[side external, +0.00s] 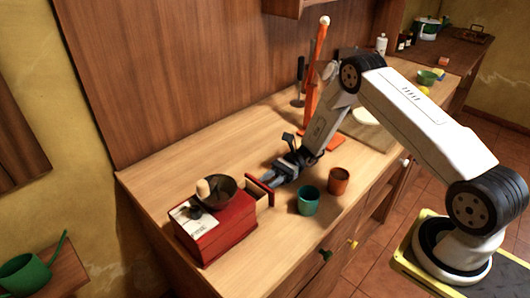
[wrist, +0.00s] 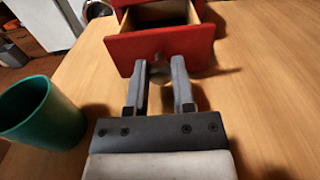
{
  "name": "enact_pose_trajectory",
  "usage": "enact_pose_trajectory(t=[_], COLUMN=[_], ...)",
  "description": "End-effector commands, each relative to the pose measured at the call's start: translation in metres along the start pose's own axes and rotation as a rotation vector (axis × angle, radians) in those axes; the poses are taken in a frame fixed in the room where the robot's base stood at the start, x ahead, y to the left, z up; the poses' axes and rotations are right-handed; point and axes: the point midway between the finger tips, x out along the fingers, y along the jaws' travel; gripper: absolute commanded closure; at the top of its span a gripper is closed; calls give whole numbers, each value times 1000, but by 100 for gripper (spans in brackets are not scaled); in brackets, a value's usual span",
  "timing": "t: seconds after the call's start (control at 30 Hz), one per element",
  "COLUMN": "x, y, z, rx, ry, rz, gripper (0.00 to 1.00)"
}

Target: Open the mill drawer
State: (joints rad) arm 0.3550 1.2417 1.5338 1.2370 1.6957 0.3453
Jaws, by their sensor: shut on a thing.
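The red mill (side external: 217,226) stands on the wooden counter, with a dark bowl and a light knob on top. Its drawer (side external: 260,188) sticks out of the side facing my gripper. In the wrist view the red drawer front (wrist: 162,45) is pulled out and the hollow behind it shows. My gripper (side external: 275,181) is low over the counter in front of the drawer. In the wrist view my gripper (wrist: 163,70) has its fingertips around the small knob (wrist: 158,59) on the drawer front, shut on it. The fingers partly hide the knob.
A teal cup (side external: 308,201) and a brown cup (side external: 339,181) stand close to my gripper; the teal cup (wrist: 42,112) is left of it in the wrist view. An orange stand (side external: 317,75) and a board (side external: 366,133) are behind. The counter left of the gripper is clear.

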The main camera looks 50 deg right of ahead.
Motion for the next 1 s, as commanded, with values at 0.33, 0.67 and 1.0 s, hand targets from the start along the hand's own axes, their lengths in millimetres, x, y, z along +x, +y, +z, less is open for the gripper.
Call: enact_pose_trajectory(t=[0.33, 0.67, 1.0], x=[-10, -10, -16], y=[0, 0, 0], z=[0, 0, 0], rx=[1, 0, -1], ry=[-1, -1, 0], rz=[0, 0, -2], gripper=[100, 34, 34])
